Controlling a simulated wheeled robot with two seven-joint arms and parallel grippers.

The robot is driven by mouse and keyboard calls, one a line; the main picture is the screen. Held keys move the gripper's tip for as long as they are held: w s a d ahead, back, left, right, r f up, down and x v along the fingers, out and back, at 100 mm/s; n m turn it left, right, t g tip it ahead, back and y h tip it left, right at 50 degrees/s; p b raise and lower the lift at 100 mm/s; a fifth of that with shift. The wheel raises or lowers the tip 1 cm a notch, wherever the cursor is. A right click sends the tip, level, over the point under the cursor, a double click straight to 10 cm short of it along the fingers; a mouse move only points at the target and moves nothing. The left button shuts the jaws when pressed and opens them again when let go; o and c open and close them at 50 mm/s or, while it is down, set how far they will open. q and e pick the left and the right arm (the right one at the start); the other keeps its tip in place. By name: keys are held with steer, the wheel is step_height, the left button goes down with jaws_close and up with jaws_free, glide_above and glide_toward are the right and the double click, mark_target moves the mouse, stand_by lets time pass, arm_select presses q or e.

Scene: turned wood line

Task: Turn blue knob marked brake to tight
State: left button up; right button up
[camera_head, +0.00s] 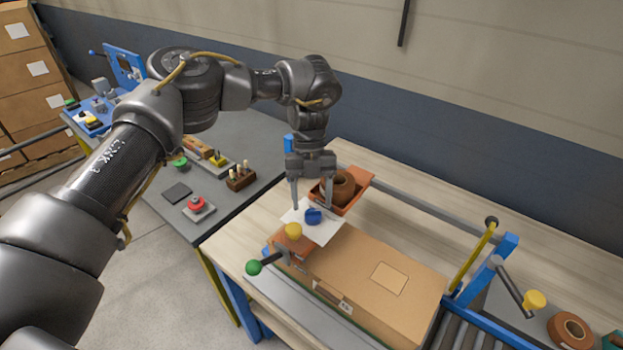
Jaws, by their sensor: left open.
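A blue knob (313,216) shows over a white plate (325,234), just behind the near cardboard box. My left gripper (313,208) points down over it, with its two fingers apart, one on each side of the knob in this view. I cannot tell whether the fingers touch the knob. Any brake or tight marking is too small to read. My right gripper does not show.
A brown box (390,277) lies in front of the knob. A yellow knob (293,230) and a green ball handle (254,267) are close by. An orange bin (356,191) holding a brown roll (337,186) stands behind. A red button (196,203) is on the grey table.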

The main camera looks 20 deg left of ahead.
arm_select(q)
steer(key=v, duration=0.8)
steer(key=shift+s+d, duration=0.1)
